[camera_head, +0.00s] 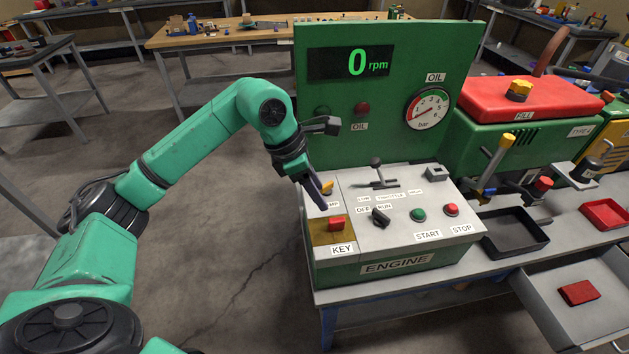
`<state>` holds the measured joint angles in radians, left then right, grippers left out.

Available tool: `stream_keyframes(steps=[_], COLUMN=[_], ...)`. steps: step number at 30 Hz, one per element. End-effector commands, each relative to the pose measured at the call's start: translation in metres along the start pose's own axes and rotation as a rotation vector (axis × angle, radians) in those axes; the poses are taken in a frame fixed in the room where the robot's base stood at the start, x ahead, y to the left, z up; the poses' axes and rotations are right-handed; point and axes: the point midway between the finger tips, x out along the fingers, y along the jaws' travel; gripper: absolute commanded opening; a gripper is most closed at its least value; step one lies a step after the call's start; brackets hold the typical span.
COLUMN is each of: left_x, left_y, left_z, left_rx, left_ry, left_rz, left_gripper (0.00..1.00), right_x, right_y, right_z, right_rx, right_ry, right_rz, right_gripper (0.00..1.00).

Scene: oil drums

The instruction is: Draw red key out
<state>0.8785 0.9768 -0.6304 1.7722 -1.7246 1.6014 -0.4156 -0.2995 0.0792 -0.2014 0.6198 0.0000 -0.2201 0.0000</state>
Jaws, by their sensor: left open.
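The red key (336,223) sits in a brass-coloured plate (322,238) at the near left corner of the engine control box (413,214), above the label KEY. My left gripper (321,196) comes in from the left and points down, its dark fingers just behind the red key and apart from it in the picture. It is open and holds nothing that I can see. The fingers overlap the label near a yellow knob (327,187), partly covering it. My right gripper is out of view.
A lever (377,172), a black OFF/RUN switch (381,217), a green START button (418,215) and a red STOP button (451,210) stand right of the key. A green panel (390,120) rises behind, reading 0 rpm. A black tray (516,234) lies to the right.

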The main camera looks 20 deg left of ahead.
Motion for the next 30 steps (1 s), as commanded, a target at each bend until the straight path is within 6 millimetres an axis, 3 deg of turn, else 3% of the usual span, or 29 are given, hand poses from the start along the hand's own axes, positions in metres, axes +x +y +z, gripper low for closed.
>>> stream_keyframes(steps=[9,15,25,26,30], left_x=[0.076,0.113,0.123,0.123,0.123], left_y=[-0.003,-0.003,-0.002,-0.002,-0.002], left_z=[0.003,0.003,0.002,0.002,0.002], left_rx=[-0.001,-0.001,0.002,0.001,0.001], left_ry=[-0.002,-0.004,-0.004,-0.004,-0.004], left_rz=[-0.009,-0.007,-0.003,-0.003,-0.003], left_gripper=[0.57,0.57,0.57,0.50,0.00], right_x=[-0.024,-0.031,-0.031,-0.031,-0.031], right_y=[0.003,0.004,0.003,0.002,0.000], right_z=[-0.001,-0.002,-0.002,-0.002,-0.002], right_rx=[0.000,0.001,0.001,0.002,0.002], right_ry=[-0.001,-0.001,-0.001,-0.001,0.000], right_rz=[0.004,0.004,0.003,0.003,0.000], right_gripper=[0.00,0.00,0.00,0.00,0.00])
